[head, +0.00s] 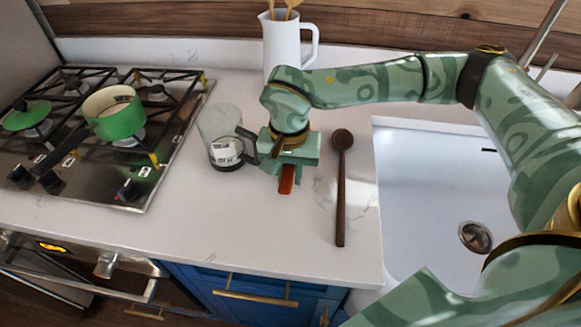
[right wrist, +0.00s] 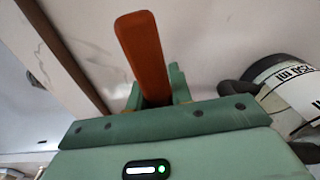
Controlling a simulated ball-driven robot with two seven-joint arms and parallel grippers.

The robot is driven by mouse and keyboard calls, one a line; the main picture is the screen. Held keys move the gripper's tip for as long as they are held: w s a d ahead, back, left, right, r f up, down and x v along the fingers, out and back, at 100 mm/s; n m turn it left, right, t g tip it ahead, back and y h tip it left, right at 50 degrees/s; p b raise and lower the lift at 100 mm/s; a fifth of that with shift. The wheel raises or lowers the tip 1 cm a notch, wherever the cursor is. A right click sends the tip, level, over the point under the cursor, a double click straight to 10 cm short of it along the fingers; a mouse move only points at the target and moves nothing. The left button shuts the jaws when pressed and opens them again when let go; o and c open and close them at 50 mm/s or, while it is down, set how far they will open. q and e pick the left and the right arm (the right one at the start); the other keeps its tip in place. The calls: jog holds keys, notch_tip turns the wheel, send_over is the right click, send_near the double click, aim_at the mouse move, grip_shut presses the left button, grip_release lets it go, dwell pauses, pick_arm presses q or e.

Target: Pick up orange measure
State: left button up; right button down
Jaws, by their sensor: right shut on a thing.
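The orange measure (head: 287,180) is between the fingers of my right gripper (head: 288,170) over the white counter in the head view. My right gripper is shut on it. In the right wrist view the orange measure (right wrist: 144,52) sticks out from the green fingers (right wrist: 155,95), its rounded end pointing up the picture. The rest of it is hidden by the gripper. I cannot tell whether it touches the counter. My left gripper is not in view.
A glass measuring jug (head: 225,140) stands close left of my right gripper. A dark wooden spoon (head: 341,190) lies to the right, before the sink (head: 425,190). A white pitcher (head: 284,45) with utensils stands behind. A stove with a green pot (head: 116,118) is at left. The front counter is clear.

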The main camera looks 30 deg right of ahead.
aim_at(283, 180)
notch_tip(283, 180, up, 3)
jog(key=shift+f+p, duration=0.1)
jog(key=shift+p, duration=0.25)
jog(key=s+a+r, duration=0.1)
jog(key=r, duration=0.1)
jog(key=s+a+r+p, duration=0.1)
jog(key=r, duration=0.1)
jog(key=s+a+r, duration=0.1)
jog(key=shift+s+a+r, duration=0.15)
jog(key=shift+s+r, duration=0.05)
jog(key=shift+r, duration=0.2)
jog(key=s+a+r, duration=0.4)
jog(key=s+a, duration=0.2)
jog(key=s, duration=0.1)
jog(key=shift+a+p, duration=0.2)
jog(key=shift+p, duration=0.25)
